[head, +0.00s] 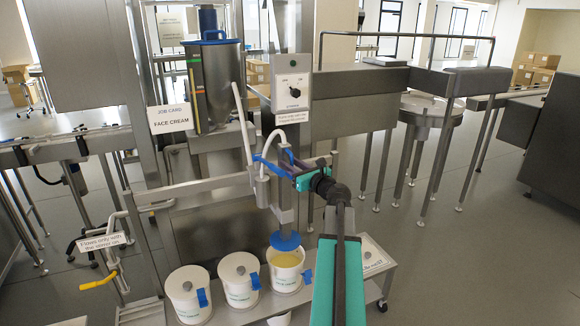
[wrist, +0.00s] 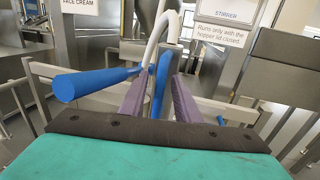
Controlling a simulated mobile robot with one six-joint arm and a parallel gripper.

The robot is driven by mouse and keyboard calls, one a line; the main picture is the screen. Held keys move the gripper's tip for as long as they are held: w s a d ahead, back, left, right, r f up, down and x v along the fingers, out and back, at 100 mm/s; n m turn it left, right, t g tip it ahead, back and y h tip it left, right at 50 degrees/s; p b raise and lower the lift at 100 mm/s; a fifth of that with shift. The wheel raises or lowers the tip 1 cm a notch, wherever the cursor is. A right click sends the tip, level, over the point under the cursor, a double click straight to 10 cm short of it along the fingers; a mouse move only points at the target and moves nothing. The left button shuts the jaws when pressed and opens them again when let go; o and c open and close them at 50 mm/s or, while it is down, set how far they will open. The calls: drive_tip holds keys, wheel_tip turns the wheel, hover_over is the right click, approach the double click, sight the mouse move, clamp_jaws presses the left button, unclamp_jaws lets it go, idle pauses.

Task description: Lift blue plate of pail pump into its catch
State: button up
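The round blue plate (head: 285,241) of the pail pump hangs at the mouth of the right-hand white pail (head: 287,280), which holds yellowish cream. It sits below the pump's grey upright tube and overlaps the pail's back rim. My gripper (head: 287,168) is at the blue handle parts on the upper pump, well above the plate. In the wrist view, a blue bar (wrist: 161,85) stands between the purple fingers of my gripper (wrist: 162,82). A thick blue handle (wrist: 95,82) reaches out to the left. Whether the fingers press on the bar is not clear.
Two lidded white pails (head: 239,278) (head: 188,294) stand left of the open one on a low shelf. White hoses (head: 243,125) run beside the pump. The steel hopper (head: 212,85) and a switch panel (head: 291,90) stand behind. Open floor (head: 450,250) lies to the right.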

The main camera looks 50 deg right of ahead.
drive_tip(key=s+a+b, duration=0.2)
drive_tip(key=s, duration=1.1)
drive_tip(key=shift+s+a, duration=0.3)
drive_tip(key=shift+a, duration=0.05)
idle(0.5)
